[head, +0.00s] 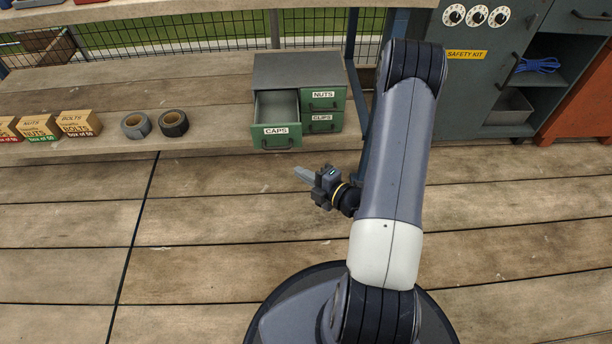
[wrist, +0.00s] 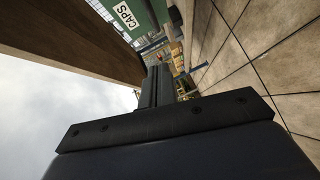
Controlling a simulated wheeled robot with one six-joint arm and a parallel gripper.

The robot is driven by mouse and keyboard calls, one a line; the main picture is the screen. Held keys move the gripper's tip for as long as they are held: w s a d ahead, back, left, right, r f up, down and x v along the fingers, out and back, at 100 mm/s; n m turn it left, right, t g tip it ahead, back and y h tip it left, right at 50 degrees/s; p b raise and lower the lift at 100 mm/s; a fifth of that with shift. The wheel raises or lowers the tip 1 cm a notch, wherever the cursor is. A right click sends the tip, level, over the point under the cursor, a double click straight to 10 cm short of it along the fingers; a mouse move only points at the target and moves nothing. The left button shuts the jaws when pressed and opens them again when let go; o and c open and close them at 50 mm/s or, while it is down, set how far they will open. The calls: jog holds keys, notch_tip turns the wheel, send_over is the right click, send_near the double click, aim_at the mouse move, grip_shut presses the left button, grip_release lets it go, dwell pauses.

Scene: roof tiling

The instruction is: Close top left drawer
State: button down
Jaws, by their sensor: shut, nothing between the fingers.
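The small green cabinet (head: 300,70) with a grey top stands on the wooden shelf in the head view. Its top left drawer (head: 276,131), labelled CAPS, is pulled out toward me and its inside looks empty. The CAPS front also shows sideways at the top of the wrist view (wrist: 145,17). The NUTS (head: 324,103) and CLIPS (head: 323,126) drawers on the right are shut. What lies below the open drawer is hidden. My gripper (head: 302,173) is shut and empty, in front of and slightly lower right of the CAPS drawer, apart from it. Its fingers show in the wrist view (wrist: 156,86).
Two tape rolls (head: 155,124) and several small boxes (head: 60,125) sit on the shelf to the left. A blue post (head: 366,125) stands just right of the green cabinet. A large grey cabinet (head: 465,95) stands further right. The plank floor in front is clear.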

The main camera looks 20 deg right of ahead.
aim_at(273, 149)
jog(key=shift+w+a+f+b, duration=0.35)
jog(key=shift+w+b, duration=0.2)
jog(key=shift+w, duration=1.1)
jog(key=shift+w+a+f+b, duration=0.35)
jog(key=shift+w+b, duration=0.25)
jog(key=shift+w, duration=1.1)
jog(key=shift+w+a+f+b, duration=0.25)
jog(key=shift+w+a+b, duration=0.25)
jog(key=shift+w, duration=1.15)
